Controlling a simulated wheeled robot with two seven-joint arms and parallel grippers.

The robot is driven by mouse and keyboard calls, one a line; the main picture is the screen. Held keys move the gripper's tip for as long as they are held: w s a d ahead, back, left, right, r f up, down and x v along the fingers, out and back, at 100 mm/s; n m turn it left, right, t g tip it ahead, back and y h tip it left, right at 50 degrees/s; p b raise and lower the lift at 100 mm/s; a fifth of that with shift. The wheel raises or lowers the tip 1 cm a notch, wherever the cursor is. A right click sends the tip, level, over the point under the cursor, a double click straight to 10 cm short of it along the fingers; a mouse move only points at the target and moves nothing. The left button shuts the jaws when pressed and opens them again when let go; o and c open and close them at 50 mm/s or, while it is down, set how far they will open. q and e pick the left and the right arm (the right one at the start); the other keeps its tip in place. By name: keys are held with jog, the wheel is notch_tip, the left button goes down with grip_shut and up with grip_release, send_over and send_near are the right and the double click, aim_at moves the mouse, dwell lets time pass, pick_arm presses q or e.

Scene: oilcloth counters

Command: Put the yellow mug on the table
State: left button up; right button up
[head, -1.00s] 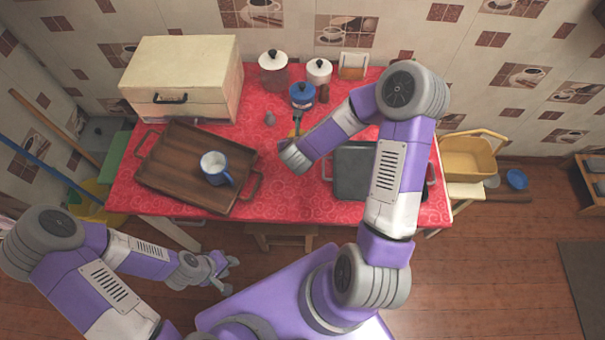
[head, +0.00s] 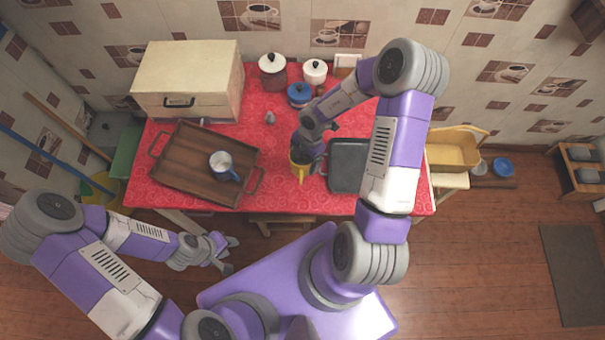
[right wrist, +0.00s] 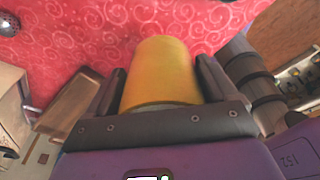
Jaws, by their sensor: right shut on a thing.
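The yellow mug (head: 297,172) is at the front part of the red table (head: 275,204), between the wooden tray and the grey pan. My right gripper (head: 304,154) is shut on it from above and partly covers it in the head view. In the right wrist view the mug (right wrist: 160,72) sits between the two fingers (right wrist: 160,95), with red cloth behind it. I cannot tell whether its base touches the table. My left gripper (head: 231,253) is open and empty, in front of the table over the floor.
A wooden tray (head: 185,150) holds a white and blue mug (head: 222,165). A grey pan (head: 347,165) lies just right of the yellow mug. A cream bread box (head: 188,78), lidded jars (head: 272,70), a blue-lidded pot (head: 299,95) and a small grey item (head: 270,117) stand behind.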

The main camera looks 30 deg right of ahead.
notch_tip(320, 180, down, 10)
jog(key=shift+r+b, duration=0.2)
jog(key=shift+b, duration=1)
jog(key=shift+r, duration=0.1)
jog(key=o, duration=1.1)
jog(key=shift+c, duration=0.2)
jog(key=r+p, duration=0.1)
jog(key=r, duration=0.3)
jog(key=d+r+p, duration=0.1)
jog(key=r, duration=0.3)
jog(key=d+r+p, duration=0.1)
jog(key=r, duration=0.3)
jog(key=shift+w, duration=0.1)
jog(key=shift+f, duration=0.1)
